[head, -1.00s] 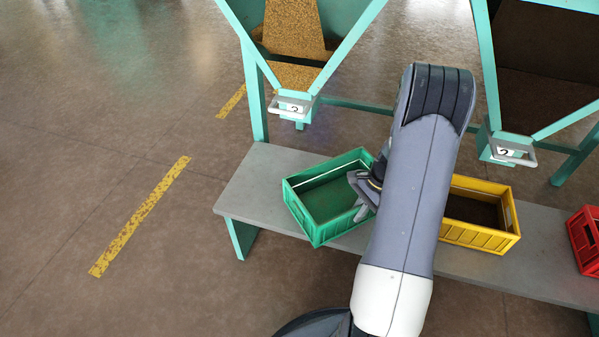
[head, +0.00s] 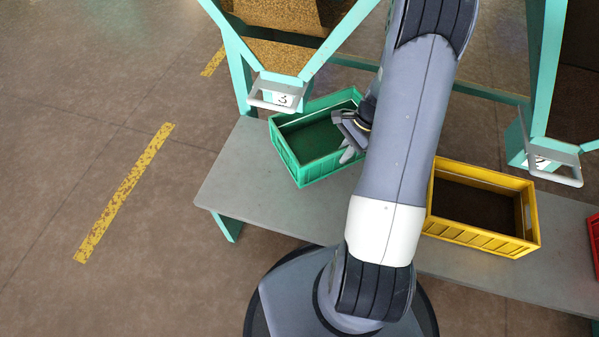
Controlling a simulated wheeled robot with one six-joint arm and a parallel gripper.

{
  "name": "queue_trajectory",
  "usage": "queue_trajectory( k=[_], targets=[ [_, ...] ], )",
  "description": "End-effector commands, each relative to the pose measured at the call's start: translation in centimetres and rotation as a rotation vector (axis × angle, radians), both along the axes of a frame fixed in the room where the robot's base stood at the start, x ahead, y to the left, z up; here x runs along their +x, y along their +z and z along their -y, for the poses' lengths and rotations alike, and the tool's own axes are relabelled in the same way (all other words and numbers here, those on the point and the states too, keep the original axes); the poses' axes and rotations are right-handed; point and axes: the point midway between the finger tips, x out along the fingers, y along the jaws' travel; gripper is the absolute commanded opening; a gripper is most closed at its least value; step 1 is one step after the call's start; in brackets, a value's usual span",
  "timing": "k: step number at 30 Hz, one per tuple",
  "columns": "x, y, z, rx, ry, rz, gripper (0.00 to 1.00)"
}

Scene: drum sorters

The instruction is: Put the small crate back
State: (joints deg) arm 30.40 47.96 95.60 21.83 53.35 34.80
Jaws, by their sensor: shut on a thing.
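A green crate (head: 308,170), open-topped and seemingly empty, is at the left part of the grey bench (head: 245,180), angled to the bench. It is close below and in front of the spout marked 3 (head: 282,98). My gripper (head: 347,152) is at the crate's right end, shut on its wall. My arm hides part of the crate's right end and most of the grip. I cannot tell whether the crate's base touches the bench.
A yellow crate (head: 478,236) with a dark inside stands on the bench to the right. A red crate (head: 595,243) is cut off at the right edge. A second spout (head: 545,158) hangs behind the yellow crate. The bench's left end is clear.

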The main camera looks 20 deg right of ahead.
Motion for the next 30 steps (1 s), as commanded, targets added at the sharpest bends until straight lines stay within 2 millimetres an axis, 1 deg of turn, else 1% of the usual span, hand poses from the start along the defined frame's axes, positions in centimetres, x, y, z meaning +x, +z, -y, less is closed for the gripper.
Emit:
queue_trajectory(
  k=[1, 9, 12, 15, 20, 23, 27, 30],
  targets=[
    [-0.2, -0.2, -1.6, 0.001, 0.006, 0.001, 0.00],
    [-1.3, -0.2, -8.6, -0.001, 0.007, 0.003, 0.00],
    [-1.7, -0.2, -10.8, -0.001, 0.006, 0.002, 0.00],
    [-1.9, -0.1, -12.2, -0.001, 0.004, 0.003, 0.00],
    [-2.0, -0.2, -13.1, 0.000, 0.000, 0.001, 0.00],
    [-2.0, -1.2, -13.1, 0.000, -0.001, 0.000, 0.00],
    [-2.1, -3.3, -13.1, 0.001, -0.001, -0.001, 0.00],
    [-2.0, -3.7, -13.1, 0.000, -0.002, 0.001, 0.00]
  ],
)
